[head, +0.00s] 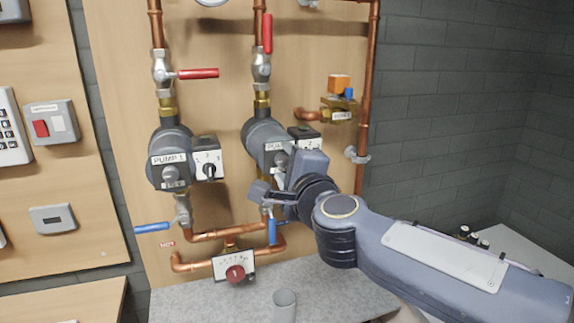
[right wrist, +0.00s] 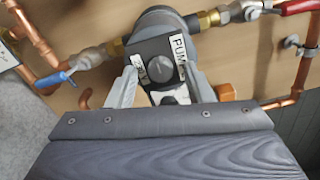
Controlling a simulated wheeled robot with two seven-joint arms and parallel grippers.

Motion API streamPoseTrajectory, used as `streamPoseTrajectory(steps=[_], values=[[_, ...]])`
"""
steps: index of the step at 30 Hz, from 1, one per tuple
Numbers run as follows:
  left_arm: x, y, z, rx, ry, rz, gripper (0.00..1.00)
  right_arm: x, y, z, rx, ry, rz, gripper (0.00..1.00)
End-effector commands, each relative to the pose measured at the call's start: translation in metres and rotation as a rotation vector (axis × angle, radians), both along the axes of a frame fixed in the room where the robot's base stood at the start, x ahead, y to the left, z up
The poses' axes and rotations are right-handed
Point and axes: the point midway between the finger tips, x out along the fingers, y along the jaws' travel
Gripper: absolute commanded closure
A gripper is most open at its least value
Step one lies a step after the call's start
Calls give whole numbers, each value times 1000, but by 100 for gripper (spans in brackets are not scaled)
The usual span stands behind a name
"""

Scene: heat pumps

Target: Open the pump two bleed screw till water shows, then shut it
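Pump two (head: 262,131) is the right-hand pump on the wooden board, its label partly hidden by my gripper. In the right wrist view, the round grey bleed screw (right wrist: 159,68) sits on the pump's front face beside the PUMP label. My right gripper (head: 268,178) is in front of the lower part of this pump. Its two fingers (right wrist: 160,88) are apart in the wrist view, on either side of the pump face, with nothing held between them. I cannot tell whether they touch the pump. No water shows at the screw. My left gripper is out of view.
Pump one (head: 169,157) is to the left. Red-handled valves (head: 198,73) sit above and blue-handled valves (head: 153,228) below. A mixing valve with a red knob (head: 235,273) is low on the board. A grey cup (head: 284,306) stands on the speckled bench (head: 190,302).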

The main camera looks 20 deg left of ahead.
Motion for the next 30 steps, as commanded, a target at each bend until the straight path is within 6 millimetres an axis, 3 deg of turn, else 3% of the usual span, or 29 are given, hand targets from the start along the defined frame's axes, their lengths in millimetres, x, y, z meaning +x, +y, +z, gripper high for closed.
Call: streamPoseTrajectory(steps=[8, 21, 30], values=[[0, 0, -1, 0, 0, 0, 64, -5, -3, 1, 0, -2, 1, 53], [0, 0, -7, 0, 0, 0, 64, -60, -40, 1, 0, -2, 1, 53], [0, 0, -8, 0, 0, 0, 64, -65, -44, 0, -1, -1, 1, 53]])
